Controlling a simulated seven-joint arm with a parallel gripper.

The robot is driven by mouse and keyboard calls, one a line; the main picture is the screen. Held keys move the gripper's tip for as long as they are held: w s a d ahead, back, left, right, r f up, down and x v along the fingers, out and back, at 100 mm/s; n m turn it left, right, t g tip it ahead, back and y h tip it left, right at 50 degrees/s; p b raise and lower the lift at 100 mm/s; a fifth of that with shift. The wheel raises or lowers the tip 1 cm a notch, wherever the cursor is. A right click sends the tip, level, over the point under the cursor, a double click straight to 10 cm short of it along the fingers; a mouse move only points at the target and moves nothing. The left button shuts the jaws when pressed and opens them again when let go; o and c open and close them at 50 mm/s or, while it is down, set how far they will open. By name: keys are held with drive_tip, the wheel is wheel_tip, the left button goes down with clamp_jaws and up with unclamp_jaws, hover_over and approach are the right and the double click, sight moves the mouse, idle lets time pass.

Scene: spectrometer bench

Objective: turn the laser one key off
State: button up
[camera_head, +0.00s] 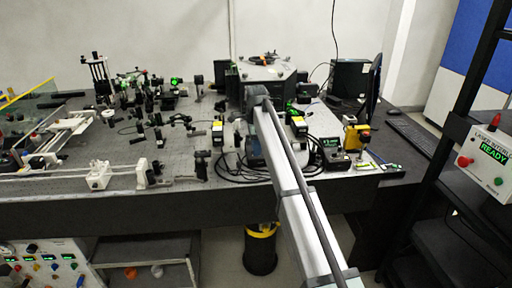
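No key marked as laser one can be made out. A small dark controller box (335,153) with a lit green display sits near the front right of the optical table, and any key on it is too small to tell. A white control box (488,161) on the black frame at right has a red button, a green button and a green display reading READY. A panel (45,264) with several coloured knobs stands at lower left. My arm reaches from the bottom edge up over the table. My gripper's fingers do not show; the arm hides that area.
The optical table (190,150) carries many mounts and posts. Loose black cables lie left of my arm. A yellow-black device (356,136) stands beside the controller box. A large grey instrument (265,70) is at the back. A black-yellow bin (260,248) stands on the floor.

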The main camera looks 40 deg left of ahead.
drive_tip(key=shift+f, duration=0.15)
clamp_jaws()
idle(0.4)
